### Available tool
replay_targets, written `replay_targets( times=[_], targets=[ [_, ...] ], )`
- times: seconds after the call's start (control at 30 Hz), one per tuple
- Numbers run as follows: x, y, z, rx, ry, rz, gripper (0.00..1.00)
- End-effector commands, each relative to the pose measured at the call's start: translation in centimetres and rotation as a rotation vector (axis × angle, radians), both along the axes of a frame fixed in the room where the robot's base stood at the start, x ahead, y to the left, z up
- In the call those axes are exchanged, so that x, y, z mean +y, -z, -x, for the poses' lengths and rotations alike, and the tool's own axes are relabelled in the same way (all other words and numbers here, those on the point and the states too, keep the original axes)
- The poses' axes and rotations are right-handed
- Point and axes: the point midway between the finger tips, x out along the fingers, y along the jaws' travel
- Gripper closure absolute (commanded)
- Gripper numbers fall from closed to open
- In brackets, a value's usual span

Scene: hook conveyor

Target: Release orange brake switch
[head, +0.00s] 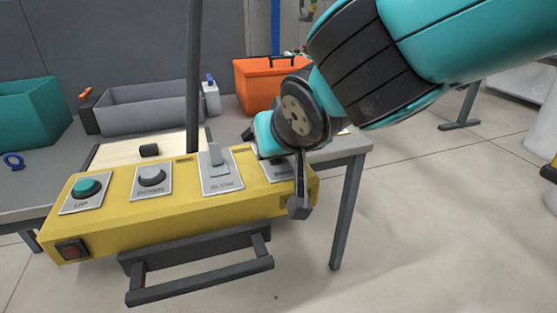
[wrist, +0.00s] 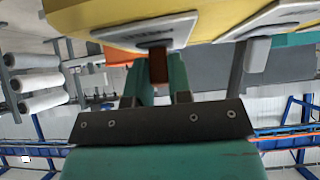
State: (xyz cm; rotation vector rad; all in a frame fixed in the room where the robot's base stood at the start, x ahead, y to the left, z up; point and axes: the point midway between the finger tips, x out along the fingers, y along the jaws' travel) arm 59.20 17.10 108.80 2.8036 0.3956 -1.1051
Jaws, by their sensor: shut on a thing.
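The yellow control box (head: 215,205) carries a row of plates with a teal UP button, a grey DOWN button and a grey lever. My gripper (head: 268,148) is at the plate (head: 282,172) at the right end of the row and hides the switch there. In the wrist view the box (wrist: 120,18) is at the top. A dark orange-brown switch lever (wrist: 158,69) stands out from its plate (wrist: 145,28) between my two teal fingers (wrist: 161,82). The fingers are shut on it. Its exact tilt cannot be told.
A grey bench stands behind the box with an orange toolbox (head: 272,84), a grey bin (head: 155,108) and a teal bin (head: 32,110). A dark post (head: 193,60) rises behind the box. A grey handle frame (head: 200,283) hangs below it.

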Motion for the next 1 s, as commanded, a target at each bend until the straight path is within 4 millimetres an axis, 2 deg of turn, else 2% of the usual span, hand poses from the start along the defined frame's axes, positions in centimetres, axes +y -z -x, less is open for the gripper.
replay_targets(
  times=[0.57,0.6,0.7,1.0],
  targets=[
    [-0.02,-0.12,0.05,-0.034,0.001,-0.011,1.00],
    [-0.02,-0.12,0.05,-0.034,0.001,-0.011,0.74],
    [-0.02,-0.08,0.06,-0.034,0.001,-0.011,0.55],
    [-0.04,-0.17,0.25,-0.033,0.000,-0.009,0.55]
  ],
)
